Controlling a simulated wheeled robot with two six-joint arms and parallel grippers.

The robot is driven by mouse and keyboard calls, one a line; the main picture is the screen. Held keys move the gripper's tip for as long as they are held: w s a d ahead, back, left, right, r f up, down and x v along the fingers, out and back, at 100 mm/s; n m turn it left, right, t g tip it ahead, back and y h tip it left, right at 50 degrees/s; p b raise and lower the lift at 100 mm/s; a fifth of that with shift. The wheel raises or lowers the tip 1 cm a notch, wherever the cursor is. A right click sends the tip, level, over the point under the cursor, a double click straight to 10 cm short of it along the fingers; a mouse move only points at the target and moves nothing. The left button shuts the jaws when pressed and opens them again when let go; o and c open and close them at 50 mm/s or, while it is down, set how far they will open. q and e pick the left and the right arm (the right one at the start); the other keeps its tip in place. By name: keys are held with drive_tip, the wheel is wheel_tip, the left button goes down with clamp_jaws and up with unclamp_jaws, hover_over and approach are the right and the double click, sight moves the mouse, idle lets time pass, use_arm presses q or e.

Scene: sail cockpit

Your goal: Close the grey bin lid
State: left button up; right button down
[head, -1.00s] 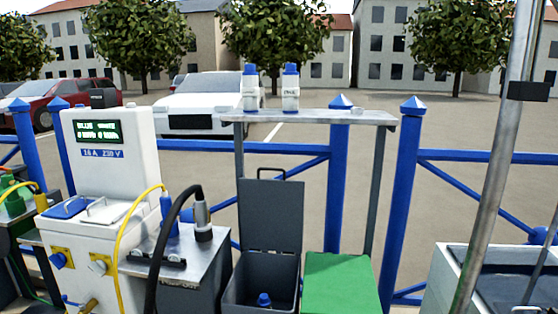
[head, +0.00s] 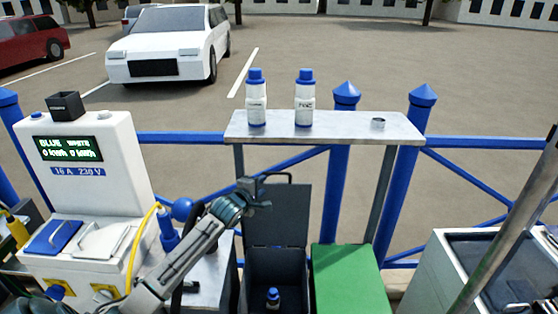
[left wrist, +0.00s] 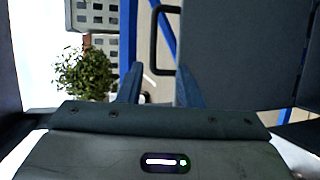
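The grey bin (head: 247,280) stands with its lid (head: 285,218) raised upright at the back. A dark loop handle (head: 282,177) sticks up from the lid's top edge. My left gripper (head: 258,192) is in front of the lid's upper left part, close to the handle. In the left wrist view the two fingers (left wrist: 158,78) are apart with nothing between them. The lid (left wrist: 240,50) fills the right of that view, and the handle (left wrist: 158,40) lies just beyond the fingertips. Whether the gripper touches the lid I cannot tell. My right gripper is not in view.
A bottle with a blue cap (head: 273,297) is inside the bin. A green-lidded bin (head: 345,280) stands right beside it. A shelf (head: 340,127) with two bottles is behind and above. A white power pedestal (head: 85,180) and a metal counter are at left.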

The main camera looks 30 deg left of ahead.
sight(275, 173)
use_arm(q)
drive_tip(key=x, duration=0.3)
drive_tip(key=p+x, duration=0.1)
drive_tip(key=x, duration=0.3)
drive_tip(key=r+x, duration=0.1)
drive_tip(key=x, duration=0.3)
clamp_jaws()
